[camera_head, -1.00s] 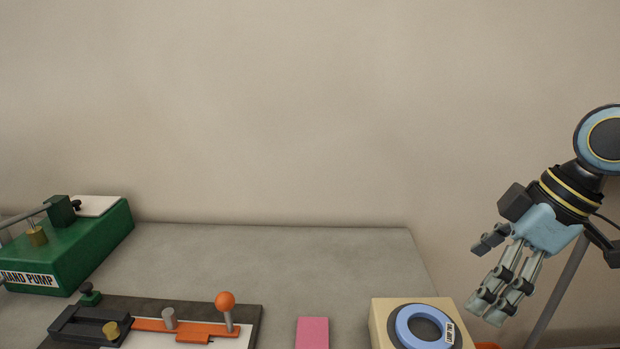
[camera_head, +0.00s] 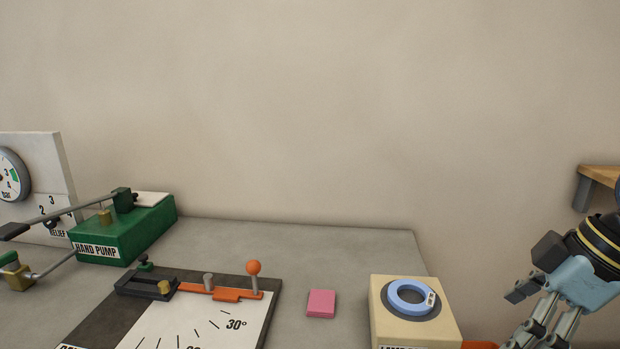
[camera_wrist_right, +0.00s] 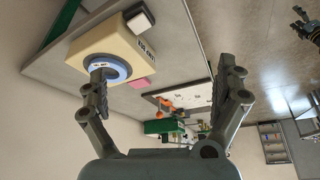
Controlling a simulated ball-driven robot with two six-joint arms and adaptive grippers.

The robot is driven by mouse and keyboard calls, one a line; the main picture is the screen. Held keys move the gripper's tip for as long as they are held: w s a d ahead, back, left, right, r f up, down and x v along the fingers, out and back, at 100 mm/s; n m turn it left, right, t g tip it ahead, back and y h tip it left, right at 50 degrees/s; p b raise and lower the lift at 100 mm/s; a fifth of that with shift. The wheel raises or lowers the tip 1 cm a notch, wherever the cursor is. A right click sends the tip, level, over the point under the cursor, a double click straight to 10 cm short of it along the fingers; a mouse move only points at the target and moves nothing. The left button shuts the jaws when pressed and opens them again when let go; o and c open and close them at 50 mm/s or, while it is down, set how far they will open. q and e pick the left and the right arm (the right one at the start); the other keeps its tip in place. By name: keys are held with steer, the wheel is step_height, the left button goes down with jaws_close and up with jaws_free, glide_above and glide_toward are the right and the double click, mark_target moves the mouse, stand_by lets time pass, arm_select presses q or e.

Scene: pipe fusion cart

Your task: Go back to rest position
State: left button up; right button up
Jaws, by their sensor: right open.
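My right gripper (camera_head: 540,335) is at the lower right of the head view, beyond the right edge of the grey cart top (camera_head: 330,245) in the picture. It is partly cut off by the frame. In the right wrist view its two fingers (camera_wrist_right: 170,100) are spread apart with nothing held between them. My left gripper is not in the head view. A small dark jointed shape (camera_wrist_right: 303,25) at the top right of the wrist view may be it, but its fingers are too small to judge.
On the cart are a cream box (camera_head: 440,318) with a blue ring (camera_head: 400,303), a pink block (camera_head: 321,303), an angle board (camera_head: 200,325) with an orange lever (camera_head: 253,268), a green hand pump (camera_head: 130,232) and a gauge panel (camera_head: 50,160). A wooden shelf (camera_head: 597,172) is at right.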

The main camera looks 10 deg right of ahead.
steer(key=s+a+f+m+h, duration=0.1)
steer(key=s+f+m, duration=0.15)
steer(key=s, duration=0.25)
steer(key=s+a+f+m+t+h, duration=0.1)
steer(key=s+f+m+h, duration=0.1)
steer(key=s+m, duration=0.25)
steer(key=s+a+f+m+h, duration=0.1)
steer(key=s+f+m, duration=0.1)
steer(key=s, duration=0.3)
steer(key=s+d+f+g+b, duration=0.15)
steer(key=f+b, duration=0.25)
steer(key=f, duration=1.5)
steer(key=s+d+f+b, duration=0.15)
steer(key=f+b, duration=0.35)
steer(key=f, duration=1.3)
arm_select(q)
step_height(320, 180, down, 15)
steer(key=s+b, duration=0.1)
steer(key=b, duration=0.4)
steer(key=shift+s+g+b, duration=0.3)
steer(key=shift+b, duration=0.05)
arm_select(e)
steer(key=s+f+g, duration=0.1)
steer(key=s+f, duration=1.6)
steer(key=f, duration=0.3)
steer(key=shift+d+m, duration=0.4)
steer(key=shift+s+g, duration=0.1)
steer(key=shift+g, duration=0.15)
